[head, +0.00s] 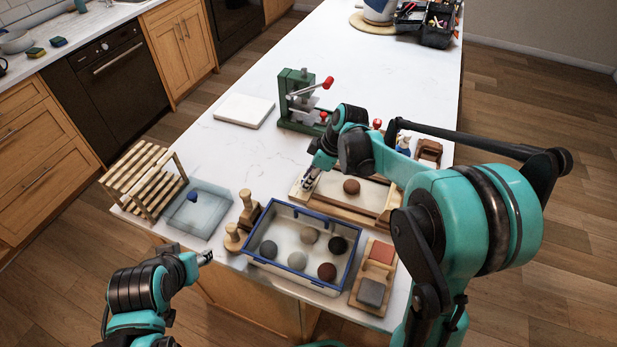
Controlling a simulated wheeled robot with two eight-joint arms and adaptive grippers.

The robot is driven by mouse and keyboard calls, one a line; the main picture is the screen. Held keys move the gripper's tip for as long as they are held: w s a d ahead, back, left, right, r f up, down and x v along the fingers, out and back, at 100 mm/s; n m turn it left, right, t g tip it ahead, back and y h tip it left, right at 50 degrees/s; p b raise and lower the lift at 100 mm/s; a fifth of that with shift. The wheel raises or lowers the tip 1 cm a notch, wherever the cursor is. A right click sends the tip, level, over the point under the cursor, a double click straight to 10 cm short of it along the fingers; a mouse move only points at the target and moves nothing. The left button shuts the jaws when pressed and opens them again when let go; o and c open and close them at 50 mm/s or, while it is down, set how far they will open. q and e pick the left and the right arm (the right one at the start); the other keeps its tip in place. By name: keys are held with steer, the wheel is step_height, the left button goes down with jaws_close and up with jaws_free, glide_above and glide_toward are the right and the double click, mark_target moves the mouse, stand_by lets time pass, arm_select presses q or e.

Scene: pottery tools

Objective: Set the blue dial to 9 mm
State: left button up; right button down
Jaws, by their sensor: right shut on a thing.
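My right gripper (311,179) points down at the left end of a wooden board frame (345,213) and is shut on a small part there. The fingers hide that part, so I cannot make out the blue dial or its scale. A brown clay ball (351,186) rests on the frame's pale surface, right of the gripper. My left gripper (206,257) is off the counter's front left edge, away from the board; its jaws are too small to read.
A blue-rimmed tray (252,232) of several clay balls stands in front of the board. A green press (293,103) stands behind. A wooden rack (137,178), a glassy basin (207,190) and wooden stamps (234,238) are left. The back counter is mostly clear.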

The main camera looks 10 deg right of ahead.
stand_by(0.3)
steer(key=c, duration=1.2)
jaws_free()
steer(key=v, duration=1.2)
steer(key=shift+f, duration=0.1)
